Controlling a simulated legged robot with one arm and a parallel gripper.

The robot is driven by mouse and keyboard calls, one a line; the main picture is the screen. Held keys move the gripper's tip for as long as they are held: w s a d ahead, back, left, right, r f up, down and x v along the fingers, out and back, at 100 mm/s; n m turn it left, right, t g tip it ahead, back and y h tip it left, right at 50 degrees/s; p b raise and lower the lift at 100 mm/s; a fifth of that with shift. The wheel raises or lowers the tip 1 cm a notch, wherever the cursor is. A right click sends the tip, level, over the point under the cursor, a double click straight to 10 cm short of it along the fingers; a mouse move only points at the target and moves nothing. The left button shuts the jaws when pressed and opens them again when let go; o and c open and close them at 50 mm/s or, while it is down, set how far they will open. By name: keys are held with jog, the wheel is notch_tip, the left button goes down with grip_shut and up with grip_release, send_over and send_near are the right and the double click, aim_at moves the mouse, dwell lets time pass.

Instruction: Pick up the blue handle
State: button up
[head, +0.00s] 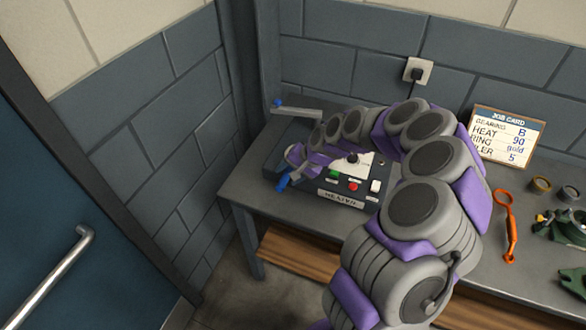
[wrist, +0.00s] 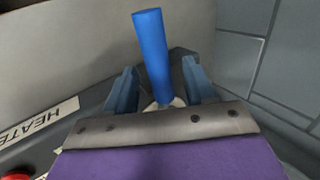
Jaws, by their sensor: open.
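The blue handle (wrist: 152,55) is a plain blue cylinder standing up between the two fingers of my open gripper (wrist: 160,80) in the wrist view. I see a gap between it and each finger; its base is partly hidden by the gripper body. In the head view a blue piece (head: 284,183), which looks like this handle, shows at the front left corner of the dark heater box (head: 330,201), by my gripper (head: 293,168). The fingers are hard to make out there.
A metal bar with a blue knob (head: 278,102) extends at the back of the heater. The heater has green, red (head: 353,187) and white controls. A job card (head: 507,138), an orange tool (head: 508,225) and green parts (head: 568,230) are on the bench's right. A wall stands close on the left.

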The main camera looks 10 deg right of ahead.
jog(key=shift+a+f, duration=0.1)
jog(key=shift+a, duration=0.05)
jog(key=shift+c, duration=0.3)
jog(key=shift+d, duration=0.25)
jog(key=c, duration=0.5)
grip_shut()
